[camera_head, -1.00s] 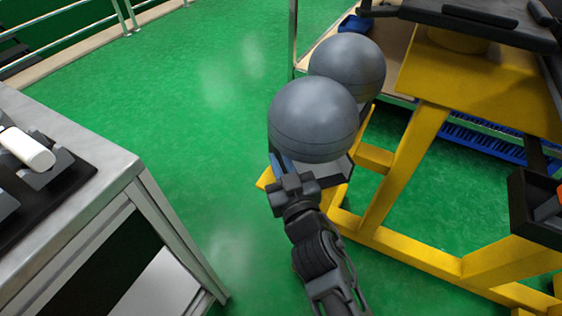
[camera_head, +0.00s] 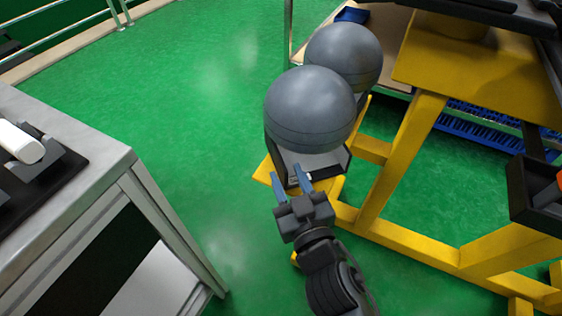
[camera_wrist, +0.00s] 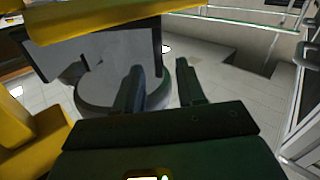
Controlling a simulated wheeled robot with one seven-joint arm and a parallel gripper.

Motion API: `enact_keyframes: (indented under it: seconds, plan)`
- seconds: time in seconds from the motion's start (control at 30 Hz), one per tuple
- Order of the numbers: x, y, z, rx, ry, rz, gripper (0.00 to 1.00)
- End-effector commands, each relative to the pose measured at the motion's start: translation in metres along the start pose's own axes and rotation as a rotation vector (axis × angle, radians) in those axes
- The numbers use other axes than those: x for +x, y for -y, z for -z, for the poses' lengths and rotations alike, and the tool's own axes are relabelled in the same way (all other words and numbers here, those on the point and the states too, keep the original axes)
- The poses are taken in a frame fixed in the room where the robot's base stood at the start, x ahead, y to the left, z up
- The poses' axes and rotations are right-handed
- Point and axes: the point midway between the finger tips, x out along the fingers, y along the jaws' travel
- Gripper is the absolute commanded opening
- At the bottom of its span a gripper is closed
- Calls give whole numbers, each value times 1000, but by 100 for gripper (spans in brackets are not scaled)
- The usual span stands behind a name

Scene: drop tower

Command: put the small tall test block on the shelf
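My gripper (camera_head: 290,180) is open, its two blue fingers spread apart with nothing between them. It is just in front of the two grey spheres, below the nearer one in the picture. In the wrist view my gripper (camera_wrist: 160,82) shows the same empty gap, with a pale floor and a grey rounded body beyond. I cannot make out a small tall test block in either view. A light wooden shelf board (camera_head: 392,75) shows at the back right, partly hidden by the yellow frame; I cannot tell whether it is the task's shelf.
The near grey sphere (camera_head: 310,105) and far sphere (camera_head: 345,55) stand beside a yellow frame (camera_head: 400,160). A grey bench (camera_head: 95,165) at left carries a white cylinder (camera_head: 20,141) in a dark holder. A dark tray (camera_head: 530,190) is at right. Green floor between is clear.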

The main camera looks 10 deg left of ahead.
Motion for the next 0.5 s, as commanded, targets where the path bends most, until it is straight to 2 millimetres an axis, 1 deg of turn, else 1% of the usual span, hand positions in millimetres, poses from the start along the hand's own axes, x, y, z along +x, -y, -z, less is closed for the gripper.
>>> enact_keyframes:
  seconds: [0.03, 0.2, 0.33, 0.5]
  plan:
    - [-11, -1, -1, 0, 2, -2, 39]
    - [-36, 0, 0, 0, 1, -1, 39]
    - [-47, 0, 0, 1, 0, 0, 39]
    - [-51, 0, 1, 0, -1, 0, 39]
